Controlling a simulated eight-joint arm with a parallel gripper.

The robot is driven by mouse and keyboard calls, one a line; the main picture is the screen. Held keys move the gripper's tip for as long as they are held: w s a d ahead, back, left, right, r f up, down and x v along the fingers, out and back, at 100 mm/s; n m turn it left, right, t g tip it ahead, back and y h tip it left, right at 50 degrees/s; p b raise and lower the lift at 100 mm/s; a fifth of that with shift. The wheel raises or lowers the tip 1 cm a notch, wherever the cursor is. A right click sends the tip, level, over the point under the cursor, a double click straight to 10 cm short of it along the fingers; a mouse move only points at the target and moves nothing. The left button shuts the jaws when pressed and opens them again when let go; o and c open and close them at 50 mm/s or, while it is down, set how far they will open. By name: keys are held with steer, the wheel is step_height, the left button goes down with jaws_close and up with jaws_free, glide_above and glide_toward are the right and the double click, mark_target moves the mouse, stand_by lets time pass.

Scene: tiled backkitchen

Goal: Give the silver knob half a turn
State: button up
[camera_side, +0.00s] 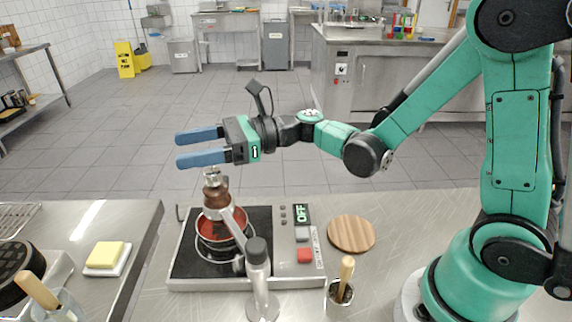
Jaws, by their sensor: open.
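The silver knob (212,174) appears to be the small metal top of a brown mill-like body (215,195), upright above a red pot (222,232). A silver stand (260,280) with an arm reaches to this body. My gripper (180,148) is open and empty, its two blue fingers pointing left. It is higher in the picture than the knob and apart from it; how far apart in depth I cannot tell. Nothing hides the knob's top.
The pot is on a black hot plate (190,265) with an OFF display (302,214) and a red button (305,255). A round wooden board (351,233) and a wooden-handled tool (345,270) are to the right. A yellow block (105,254) is on the left counter.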

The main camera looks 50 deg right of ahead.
step_height(320, 180, up, 15)
stand_by(0.5)
steer(key=shift+f, duration=0.1)
